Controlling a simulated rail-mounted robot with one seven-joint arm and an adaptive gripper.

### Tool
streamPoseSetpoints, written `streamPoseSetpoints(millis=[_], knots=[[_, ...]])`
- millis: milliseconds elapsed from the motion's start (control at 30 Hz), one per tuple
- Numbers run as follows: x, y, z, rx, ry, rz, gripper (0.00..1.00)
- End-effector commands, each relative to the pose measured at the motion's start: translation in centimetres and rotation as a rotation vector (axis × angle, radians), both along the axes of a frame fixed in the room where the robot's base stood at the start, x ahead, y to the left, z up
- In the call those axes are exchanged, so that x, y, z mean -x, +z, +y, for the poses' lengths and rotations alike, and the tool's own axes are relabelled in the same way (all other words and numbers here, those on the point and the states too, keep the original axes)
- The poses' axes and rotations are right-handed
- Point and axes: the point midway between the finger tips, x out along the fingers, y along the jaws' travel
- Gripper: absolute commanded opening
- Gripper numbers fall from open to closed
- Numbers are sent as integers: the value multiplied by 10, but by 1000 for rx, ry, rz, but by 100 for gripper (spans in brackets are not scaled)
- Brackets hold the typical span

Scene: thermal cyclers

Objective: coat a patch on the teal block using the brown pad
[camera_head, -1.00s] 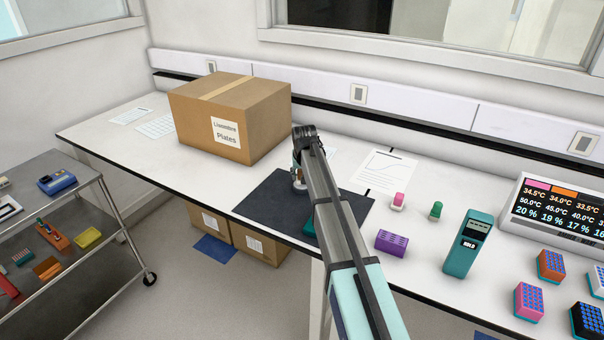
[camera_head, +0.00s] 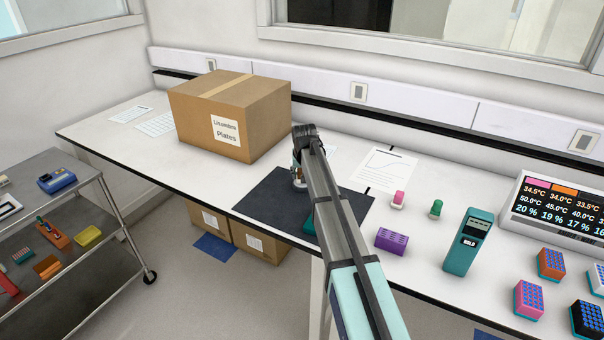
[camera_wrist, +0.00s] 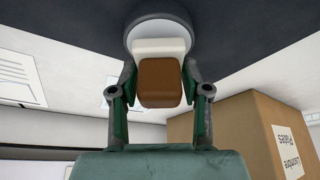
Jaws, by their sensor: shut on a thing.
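My gripper (camera_wrist: 160,82) is shut on the brown pad (camera_wrist: 162,84), which has a brown end and a white section. A pale round piece (camera_wrist: 158,30) lies behind the pad, against the dark mat; I cannot tell whether they touch. In the head view my gripper (camera_head: 299,174) is over the dark mat and the brown part is hard to make out. A teal object (camera_head: 309,227), probably the teal block, shows only as a sliver on the mat's front part, mostly hidden by my arm. No coated patch is visible.
A large cardboard box (camera_head: 230,118) stands behind the mat (camera_head: 270,205). To the right are a pink-topped piece (camera_head: 398,198), a green piece (camera_head: 436,209), a purple rack (camera_head: 391,241), an upright teal device (camera_head: 466,245) and several small racks. A steel cart stands at left.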

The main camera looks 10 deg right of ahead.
Motion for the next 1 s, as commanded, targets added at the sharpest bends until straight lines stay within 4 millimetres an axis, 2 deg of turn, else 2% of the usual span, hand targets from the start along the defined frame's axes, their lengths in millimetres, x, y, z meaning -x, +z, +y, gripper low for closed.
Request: streamPoseSetpoints(millis=[1000], knots=[[0,-7,0,0,0,0,19]])
